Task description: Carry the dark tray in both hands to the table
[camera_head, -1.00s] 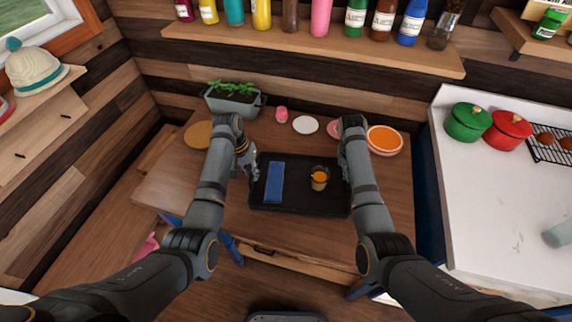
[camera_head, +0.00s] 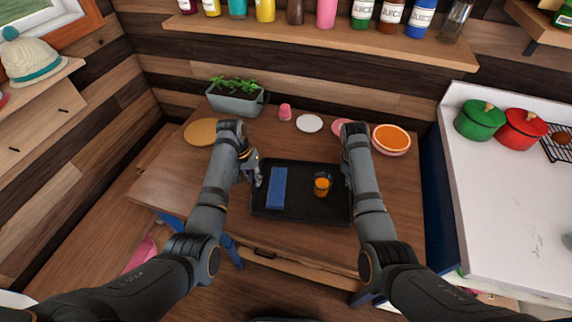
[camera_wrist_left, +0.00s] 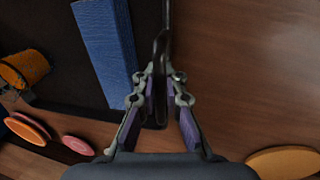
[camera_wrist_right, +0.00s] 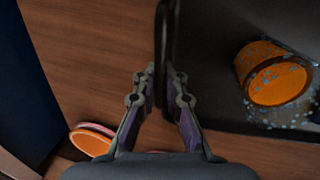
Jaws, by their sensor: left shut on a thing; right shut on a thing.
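The dark tray (camera_head: 303,205) is over the wooden table (camera_head: 170,190), close to its top; I cannot tell whether it touches. The tray looks about level.
A white counter (camera_head: 500,200) with green and red pots stands at the right.

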